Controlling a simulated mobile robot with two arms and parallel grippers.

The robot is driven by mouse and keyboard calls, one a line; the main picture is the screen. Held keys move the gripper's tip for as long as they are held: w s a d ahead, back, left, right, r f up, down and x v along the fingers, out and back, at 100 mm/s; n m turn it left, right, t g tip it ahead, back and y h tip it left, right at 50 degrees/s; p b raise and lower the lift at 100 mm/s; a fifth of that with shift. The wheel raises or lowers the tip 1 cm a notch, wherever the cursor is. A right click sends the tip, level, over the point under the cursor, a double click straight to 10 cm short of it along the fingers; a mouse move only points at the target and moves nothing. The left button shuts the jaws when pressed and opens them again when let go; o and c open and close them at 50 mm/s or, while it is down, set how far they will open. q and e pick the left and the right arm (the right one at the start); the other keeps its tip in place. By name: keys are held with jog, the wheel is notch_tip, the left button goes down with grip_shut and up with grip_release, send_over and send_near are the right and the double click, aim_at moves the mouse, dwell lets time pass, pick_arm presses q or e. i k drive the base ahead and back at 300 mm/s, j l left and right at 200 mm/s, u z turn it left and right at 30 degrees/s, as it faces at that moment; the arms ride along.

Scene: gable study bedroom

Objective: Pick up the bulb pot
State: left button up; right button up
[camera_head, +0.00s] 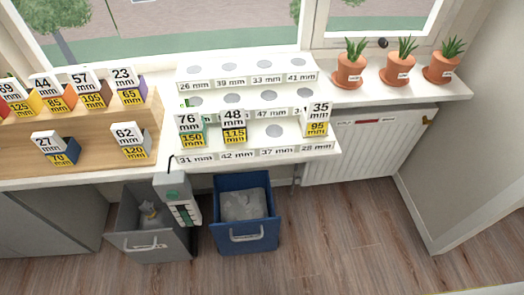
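Three terracotta pots with spiky green plants stand upright in a row on the white windowsill at the right: a left pot (349,70), a middle pot (398,70) and a right pot (441,70). Each has a small pale label, too small to read. No label shows which one is the bulb pot. Neither of my grippers is in the view.
A white stepped rack (240,150) with round recesses holds several number-tagged pieces. A wooden stepped stand (85,150) holds more. Below are a grey bin (125,215), a blue bin (262,238) and a white radiator (365,155). Floor (340,240) is clear at right.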

aim_at(61, 152)
jog(key=u, duration=1.45)
